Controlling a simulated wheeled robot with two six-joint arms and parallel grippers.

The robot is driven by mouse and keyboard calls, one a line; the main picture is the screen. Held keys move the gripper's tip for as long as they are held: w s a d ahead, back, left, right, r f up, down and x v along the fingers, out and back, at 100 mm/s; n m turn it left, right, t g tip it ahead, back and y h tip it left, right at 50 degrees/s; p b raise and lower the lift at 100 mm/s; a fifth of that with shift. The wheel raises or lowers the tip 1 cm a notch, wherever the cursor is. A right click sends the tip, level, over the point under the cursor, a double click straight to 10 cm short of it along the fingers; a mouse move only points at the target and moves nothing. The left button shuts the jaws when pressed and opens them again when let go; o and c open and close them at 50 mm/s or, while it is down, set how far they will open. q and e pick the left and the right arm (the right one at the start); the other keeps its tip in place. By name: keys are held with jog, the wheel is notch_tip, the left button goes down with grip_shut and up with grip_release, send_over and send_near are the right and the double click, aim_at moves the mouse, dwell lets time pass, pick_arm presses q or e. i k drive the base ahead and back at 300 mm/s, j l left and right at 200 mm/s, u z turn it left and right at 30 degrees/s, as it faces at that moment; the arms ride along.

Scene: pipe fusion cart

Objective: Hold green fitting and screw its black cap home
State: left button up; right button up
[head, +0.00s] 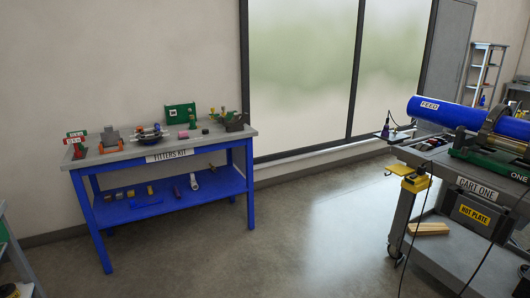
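A blue-legged bench with a grey top (125,158), labelled FITTERS KIT, stands against the wall at left. Several small green items are on it: a green panel or case (180,114) at the back and a green piece with brass-coloured parts (235,121) at the right end. A small black round piece (205,131) lies near the right end, beside a pink cylinder (183,135). I cannot tell which green item is the fitting, or whether the black piece is its cap. Neither of my grippers is in view.
The bench's lower shelf (170,198) holds several small parts. At right stands a grey cart (440,160), labelled CART ONE, with a blue pipe (445,113) overhanging its left edge. A wooden block (428,229) sits low by the cart. The floor (300,225) between bench and cart is clear.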

aim_at(192, 124)
jog(key=i, duration=2)
jog(key=i+l+u, duration=0.1)
jog(key=i+u, duration=0.15)
jog(key=i, duration=0.25)
jog(key=i+l+u, duration=0.25)
jog(key=i, duration=0.25)
jog(key=i+l+u, duration=0.25)
jog(key=i, duration=0.2)
jog(key=i+l+u, duration=0.8)
jog(key=i+l, duration=0.15)
jog(key=l, duration=0.15)
jog(key=i+l+u, duration=0.3)
jog(key=l, duration=0.2)
